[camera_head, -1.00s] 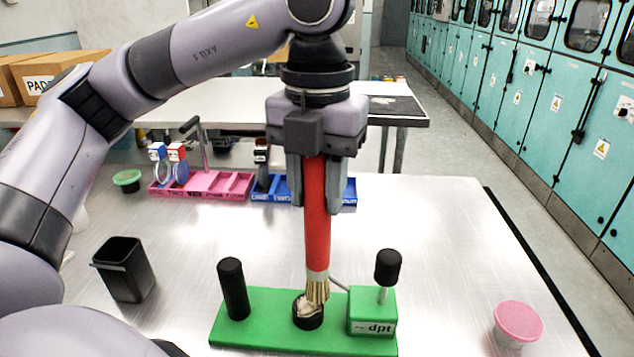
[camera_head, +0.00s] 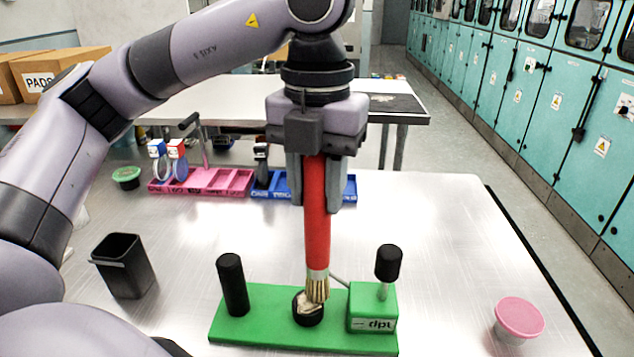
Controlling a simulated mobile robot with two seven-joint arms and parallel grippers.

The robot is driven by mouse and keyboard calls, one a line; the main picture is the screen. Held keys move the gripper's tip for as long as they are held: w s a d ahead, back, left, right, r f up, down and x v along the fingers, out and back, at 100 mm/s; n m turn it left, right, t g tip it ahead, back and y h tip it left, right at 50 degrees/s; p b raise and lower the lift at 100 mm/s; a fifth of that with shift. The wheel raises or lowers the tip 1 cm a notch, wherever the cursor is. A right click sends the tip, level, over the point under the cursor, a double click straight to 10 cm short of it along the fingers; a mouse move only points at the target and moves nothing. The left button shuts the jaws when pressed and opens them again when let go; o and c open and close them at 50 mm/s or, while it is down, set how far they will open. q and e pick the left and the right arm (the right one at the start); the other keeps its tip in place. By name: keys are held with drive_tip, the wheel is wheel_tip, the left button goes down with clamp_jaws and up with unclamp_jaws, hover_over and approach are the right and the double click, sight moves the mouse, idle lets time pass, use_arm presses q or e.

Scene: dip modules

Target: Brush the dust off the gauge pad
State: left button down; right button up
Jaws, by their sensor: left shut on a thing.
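My left gripper (camera_head: 316,195) is shut on the red handle of a brush (camera_head: 317,225), which hangs bristles down. The bristles (camera_head: 317,287) are at the gauge pad (camera_head: 307,311), a small round black pad with a pale dusty top. They overlap its back right edge in the picture; I cannot tell how firmly they touch. The pad sits on a green base (camera_head: 265,330) between a black upright post (camera_head: 232,285) and a green block (camera_head: 372,310) with a black knob (camera_head: 388,262). My right gripper is not in view.
A black bin (camera_head: 124,268) stands at the left. A pink-lidded cup (camera_head: 519,318) stands at the right. Behind are a pink tray (camera_head: 232,183), a blue tray (camera_head: 348,193) and a green-lidded cup (camera_head: 126,175).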

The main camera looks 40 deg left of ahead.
use_arm(q)
drive_tip(key=shift+f+b, duration=0.4)
drive_tip(key=shift+f, duration=0.1)
drive_tip(key=shift+a, duration=0.1)
idle(0.3)
drive_tip(key=shift+f, duration=0.1)
drive_tip(key=shift+s+d, duration=0.2)
drive_tip(key=shift+d, duration=0.15)
idle(1.1)
drive_tip(key=a, duration=0.1)
drive_tip(key=s+a+b, duration=0.1)
drive_tip(key=shift+s+a, duration=0.3)
drive_tip(key=shift+a, duration=0.05)
